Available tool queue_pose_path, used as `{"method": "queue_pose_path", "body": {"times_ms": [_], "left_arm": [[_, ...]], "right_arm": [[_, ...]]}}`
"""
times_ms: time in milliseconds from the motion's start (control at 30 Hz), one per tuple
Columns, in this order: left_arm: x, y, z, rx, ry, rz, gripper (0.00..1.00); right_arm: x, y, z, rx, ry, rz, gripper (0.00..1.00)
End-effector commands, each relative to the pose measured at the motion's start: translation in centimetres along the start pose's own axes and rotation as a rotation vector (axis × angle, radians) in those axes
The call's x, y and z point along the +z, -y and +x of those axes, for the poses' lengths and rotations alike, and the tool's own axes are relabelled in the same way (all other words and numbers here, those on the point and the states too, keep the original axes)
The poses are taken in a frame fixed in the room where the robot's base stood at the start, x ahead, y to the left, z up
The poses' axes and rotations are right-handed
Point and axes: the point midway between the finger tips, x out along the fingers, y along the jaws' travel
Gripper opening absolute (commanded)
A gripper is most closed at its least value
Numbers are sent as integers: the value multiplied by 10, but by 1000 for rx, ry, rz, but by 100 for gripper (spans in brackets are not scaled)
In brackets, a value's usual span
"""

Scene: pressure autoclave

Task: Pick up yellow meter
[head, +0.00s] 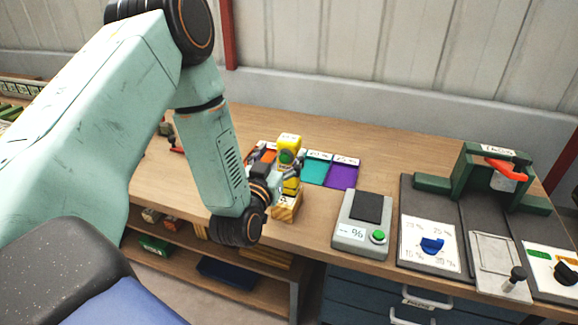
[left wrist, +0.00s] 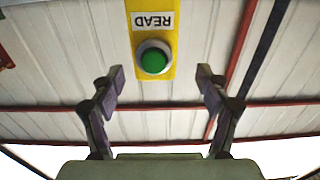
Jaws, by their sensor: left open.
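The yellow meter (head: 290,141) stands upright on the wooden table, behind my left gripper in the head view. A yellow striped block (head: 287,208) shows below it, and my gripper hides part of the middle. In the left wrist view the yellow meter (left wrist: 152,22) shows its READ label upside down and a round green button. My left gripper (head: 277,160) is open beside the meter. In the left wrist view its two fingers (left wrist: 160,82) are spread wide, with the meter ahead between them and slightly left of centre. I cannot tell whether a finger touches it. My right gripper is out of view.
Teal (head: 316,169) and purple (head: 343,174) pads lie right of the meter. A grey device with a green button (head: 361,226) stands near the front edge. A green fixture with a red handle (head: 490,175) is at right. The table behind the pads is clear.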

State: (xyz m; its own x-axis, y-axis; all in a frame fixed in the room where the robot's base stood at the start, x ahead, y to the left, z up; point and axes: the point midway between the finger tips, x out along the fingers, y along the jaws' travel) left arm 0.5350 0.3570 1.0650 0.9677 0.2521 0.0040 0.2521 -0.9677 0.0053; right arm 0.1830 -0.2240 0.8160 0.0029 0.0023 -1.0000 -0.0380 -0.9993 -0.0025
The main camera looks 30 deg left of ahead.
Motion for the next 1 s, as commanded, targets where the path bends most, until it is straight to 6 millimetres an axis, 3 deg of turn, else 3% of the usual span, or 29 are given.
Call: {"method": "queue_pose_path", "body": {"times_ms": [300,667,1000], "left_arm": [[0,-3,43,3,0,1,75],[1,-6,50,4,2,0,75],[1,-5,50,4,2,0,46]], "right_arm": [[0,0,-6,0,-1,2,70],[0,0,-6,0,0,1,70],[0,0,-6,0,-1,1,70]]}}
